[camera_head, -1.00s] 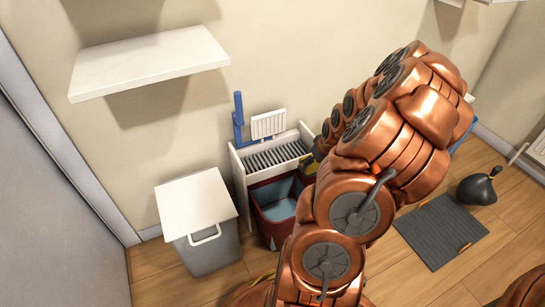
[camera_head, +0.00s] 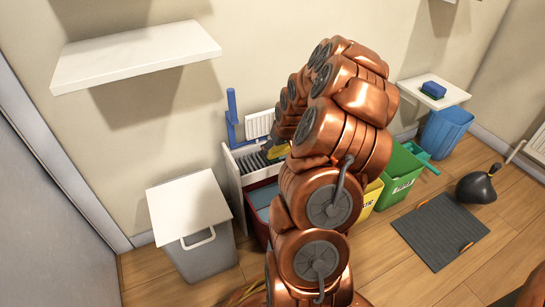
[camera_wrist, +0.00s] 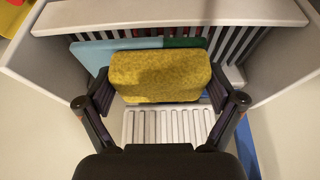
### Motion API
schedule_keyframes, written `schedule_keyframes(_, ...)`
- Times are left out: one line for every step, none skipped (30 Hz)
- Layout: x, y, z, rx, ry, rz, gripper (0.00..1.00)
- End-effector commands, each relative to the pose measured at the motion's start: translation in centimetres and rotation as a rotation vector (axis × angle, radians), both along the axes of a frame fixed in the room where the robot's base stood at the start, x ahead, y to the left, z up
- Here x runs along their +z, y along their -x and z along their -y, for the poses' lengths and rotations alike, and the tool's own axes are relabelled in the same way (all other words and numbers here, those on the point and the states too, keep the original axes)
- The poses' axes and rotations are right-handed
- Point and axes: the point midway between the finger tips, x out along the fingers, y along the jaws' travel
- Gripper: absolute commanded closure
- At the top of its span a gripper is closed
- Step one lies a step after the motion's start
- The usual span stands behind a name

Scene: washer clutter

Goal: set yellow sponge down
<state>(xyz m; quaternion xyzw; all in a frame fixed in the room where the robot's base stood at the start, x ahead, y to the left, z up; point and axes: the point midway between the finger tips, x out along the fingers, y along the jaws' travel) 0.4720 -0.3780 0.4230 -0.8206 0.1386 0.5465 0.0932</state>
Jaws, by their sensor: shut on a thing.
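The yellow sponge (camera_wrist: 160,75) is gripped between the two fingers of my gripper (camera_wrist: 160,88) in the wrist view. It is held in front of the white slatted rack (camera_wrist: 175,15). A light blue flat thing (camera_wrist: 88,55) and a dark green one (camera_wrist: 185,42) show just behind the sponge. I cannot tell whether the sponge touches the rack. In the head view, my gripper (camera_head: 276,150) is at the top of the rack (camera_head: 232,170), partly hidden by my arm.
A grey bin with a white lid (camera_head: 190,207) stands left of the rack. A white shelf (camera_head: 135,55) is on the wall above. Right are a yellow bin (camera_head: 371,198), green bin (camera_head: 400,180), blue bin (camera_head: 447,130), a small shelf with a blue sponge (camera_head: 433,88) and a grey mat (camera_head: 438,230).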

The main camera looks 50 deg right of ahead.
Motion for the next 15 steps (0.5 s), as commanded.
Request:
schedule_keyframes(-0.3,-0.6,-0.1,0.002,0.000,-0.001,0.42)
schedule_keyframes(-0.3,-0.7,-0.2,0.002,0.000,-0.001,0.42)
schedule_keyframes(-0.3,-0.9,-0.2,0.002,0.000,-0.001,0.42)
schedule_keyframes(-0.2,-1.1,-0.2,0.002,0.000,-0.001,0.42)
schedule_keyframes(-0.2,-1.1,-0.2,0.002,0.000,-0.001,0.42)
schedule_keyframes(-0.2,-1.3,-0.2,0.002,0.000,-0.001,0.42)
schedule_keyframes(-0.2,-1.4,-0.3,0.002,0.000,-0.001,0.42)
schedule_keyframes(-0.3,-1.6,-0.3,0.002,0.000,-0.001,0.42)
schedule_keyframes(-0.3,-1.8,-0.3,0.003,0.001,0.000,0.42)
schedule_keyframes(-0.4,-2.1,-0.3,0.003,0.001,0.001,0.42)
schedule_keyframes(-0.7,-2.2,-0.3,0.001,0.001,0.001,0.42)
schedule_keyframes(-1.6,-2.1,-0.3,0.000,0.000,-0.001,0.42)
schedule_keyframes(-2.1,-2.0,-0.3,-0.001,-0.002,-0.002,0.42)
schedule_keyframes(-2.6,-2.0,-0.4,-0.001,-0.002,-0.002,0.42)
schedule_keyframes(-3.2,-2.0,-0.4,-0.001,-0.003,-0.003,0.42)
